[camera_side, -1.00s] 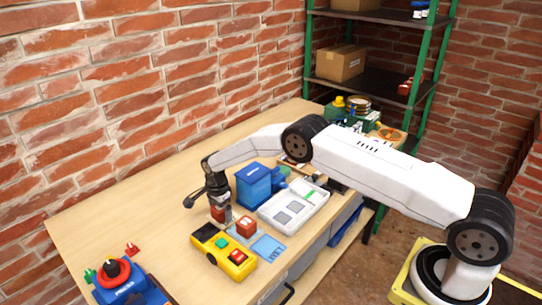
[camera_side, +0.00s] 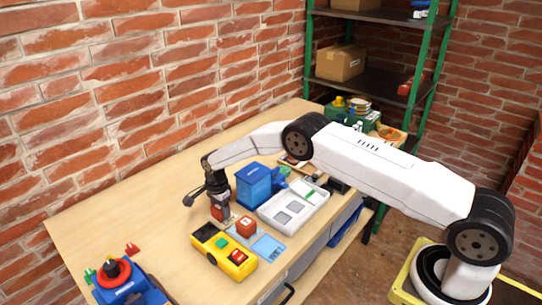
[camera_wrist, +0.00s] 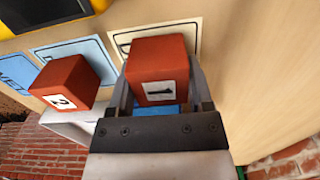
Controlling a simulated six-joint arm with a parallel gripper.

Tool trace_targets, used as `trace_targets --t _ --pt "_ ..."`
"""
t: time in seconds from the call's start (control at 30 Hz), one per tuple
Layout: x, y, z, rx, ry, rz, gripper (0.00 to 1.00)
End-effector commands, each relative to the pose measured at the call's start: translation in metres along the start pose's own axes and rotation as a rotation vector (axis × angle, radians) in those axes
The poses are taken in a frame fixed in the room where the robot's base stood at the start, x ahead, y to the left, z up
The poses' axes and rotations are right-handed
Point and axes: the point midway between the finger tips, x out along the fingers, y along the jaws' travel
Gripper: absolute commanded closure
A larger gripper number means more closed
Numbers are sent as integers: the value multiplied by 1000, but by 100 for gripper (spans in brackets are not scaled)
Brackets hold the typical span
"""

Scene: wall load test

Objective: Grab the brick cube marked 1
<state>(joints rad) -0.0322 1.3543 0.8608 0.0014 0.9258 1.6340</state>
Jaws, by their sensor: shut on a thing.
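The brick cube marked 1 (camera_wrist: 158,66) is red-brown with a white label and sits between my gripper's fingers (camera_wrist: 160,95) in the wrist view. My gripper is shut on it. In the side view the same cube (camera_side: 217,213) shows low under my gripper (camera_side: 219,204), close to the table; I cannot tell whether it touches the surface. A second brick cube, marked 2 (camera_wrist: 68,82), lies to its left in the wrist view, apart from my gripper. It also shows in the side view (camera_side: 246,227).
A yellow button box (camera_side: 223,252) stands in front of the cubes. A blue bin (camera_side: 256,185) and a white tray (camera_side: 294,207) stand to the right. Blue and pale printed cards (camera_side: 268,247) lie by cube 2.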

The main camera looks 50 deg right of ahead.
Motion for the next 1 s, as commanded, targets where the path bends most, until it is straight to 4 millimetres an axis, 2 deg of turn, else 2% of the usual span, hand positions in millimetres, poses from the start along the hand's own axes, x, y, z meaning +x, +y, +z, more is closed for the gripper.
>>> trace_targets --t 0.23,0.37,0.67,0.93,1.0 --pt "-25 -1 0 1 1 -3 100" --pt "-33 5 0 1 1 -1 100" --pt "-59 26 -2 1 1 -1 100" --pt "-88 51 -3 1 1 -2 100" --pt "-90 60 -4 1 1 1 100"
